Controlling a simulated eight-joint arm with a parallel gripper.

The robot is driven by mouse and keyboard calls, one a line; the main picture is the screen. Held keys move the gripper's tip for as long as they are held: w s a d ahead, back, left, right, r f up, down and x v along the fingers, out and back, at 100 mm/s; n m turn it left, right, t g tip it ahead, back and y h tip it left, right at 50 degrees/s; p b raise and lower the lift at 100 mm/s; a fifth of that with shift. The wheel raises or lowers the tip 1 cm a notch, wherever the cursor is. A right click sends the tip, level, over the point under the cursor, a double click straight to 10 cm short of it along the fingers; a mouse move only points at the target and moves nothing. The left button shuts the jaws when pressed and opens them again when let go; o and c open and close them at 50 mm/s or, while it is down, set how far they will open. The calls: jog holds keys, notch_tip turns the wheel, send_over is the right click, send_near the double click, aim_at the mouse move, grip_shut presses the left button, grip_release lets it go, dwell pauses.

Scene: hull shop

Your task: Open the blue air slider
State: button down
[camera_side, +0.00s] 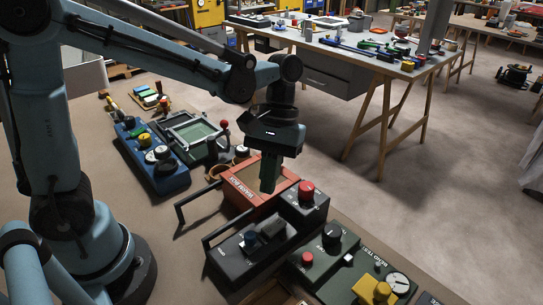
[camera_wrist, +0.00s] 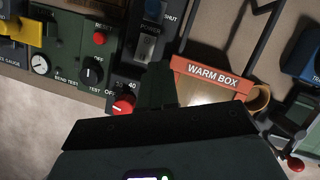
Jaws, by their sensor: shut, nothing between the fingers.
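My gripper (camera_side: 268,188) points down above the red-orange warm box (camera_side: 240,190), behind the slider's box and apart from the slider. Its fingers are shut and empty. In the wrist view the fingers (camera_wrist: 156,85) stand between the red knob and the warm box sign.
A red knob (camera_side: 306,188) rises beside the slider's box. A green test panel (camera_side: 325,258) with a black dial stands to the right. A bar handle (camera_side: 196,202) sticks out left of the warm box. A blue panel (camera_side: 155,165) and a framed unit (camera_side: 195,135) stand at the back left.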

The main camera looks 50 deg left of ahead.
aim_at(250, 241)
jog(key=x, duration=0.4)
jog(key=shift+s+d+r, duration=0.1)
jog(key=shift+s+d, duration=0.15)
jog(key=shift+s, duration=0.3)
jog(key=shift+s+d, duration=0.25)
jog(key=shift+s, duration=0.3)
jog(key=shift+s+d, duration=0.35)
jog(key=shift+s, duration=0.3)
